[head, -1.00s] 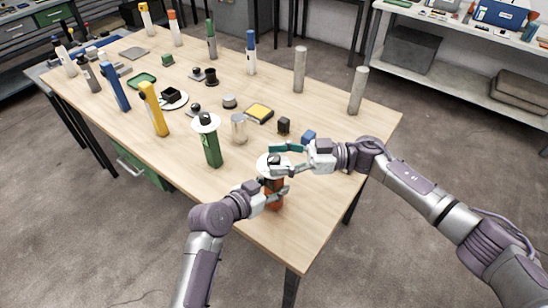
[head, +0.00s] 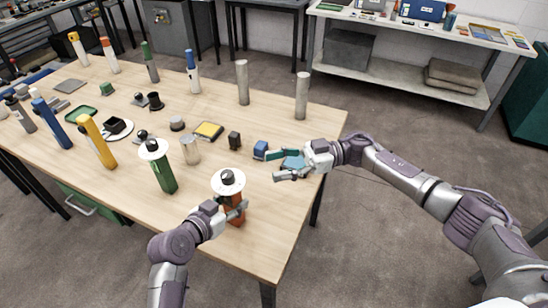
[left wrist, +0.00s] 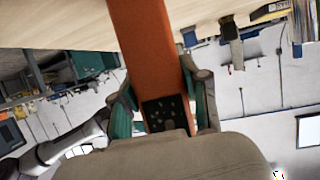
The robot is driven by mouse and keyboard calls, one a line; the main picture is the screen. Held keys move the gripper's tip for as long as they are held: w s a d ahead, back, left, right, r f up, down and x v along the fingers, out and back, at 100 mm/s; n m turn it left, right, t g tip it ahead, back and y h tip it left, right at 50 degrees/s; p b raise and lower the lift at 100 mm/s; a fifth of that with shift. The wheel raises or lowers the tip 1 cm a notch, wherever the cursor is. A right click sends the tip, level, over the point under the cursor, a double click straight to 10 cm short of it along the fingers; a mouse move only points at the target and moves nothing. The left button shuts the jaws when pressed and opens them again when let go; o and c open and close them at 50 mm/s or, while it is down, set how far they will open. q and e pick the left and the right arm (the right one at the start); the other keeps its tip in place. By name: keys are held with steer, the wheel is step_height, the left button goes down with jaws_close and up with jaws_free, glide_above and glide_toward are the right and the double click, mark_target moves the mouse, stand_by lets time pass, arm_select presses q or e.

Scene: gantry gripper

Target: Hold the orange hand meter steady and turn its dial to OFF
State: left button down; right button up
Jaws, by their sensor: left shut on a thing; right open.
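The orange hand meter (head: 235,217) stands upright near the table's front right edge. A white disc (head: 217,185) with a black dial (head: 228,178) tops it. The dial's markings are too small to read. My left gripper (head: 236,209) is shut around the meter's body below the disc. The left wrist view shows the orange body (left wrist: 148,45) between the fingers of this gripper (left wrist: 165,100). My right gripper (head: 277,165) is open and empty, to the right of the dial and apart from it.
A green hand meter (head: 164,178) with a white disc stands left of the orange one. A glass jar (head: 190,151), a blue block (head: 260,150) and a black block (head: 234,140) stand behind. Two grey cylinders (head: 242,83) (head: 302,97) stand at the back right. Front tabletop is clear.

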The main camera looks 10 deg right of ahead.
arm_select(q)
steer(key=shift+c, duration=2.4)
jaws_free()
steer(key=v, duration=1.2)
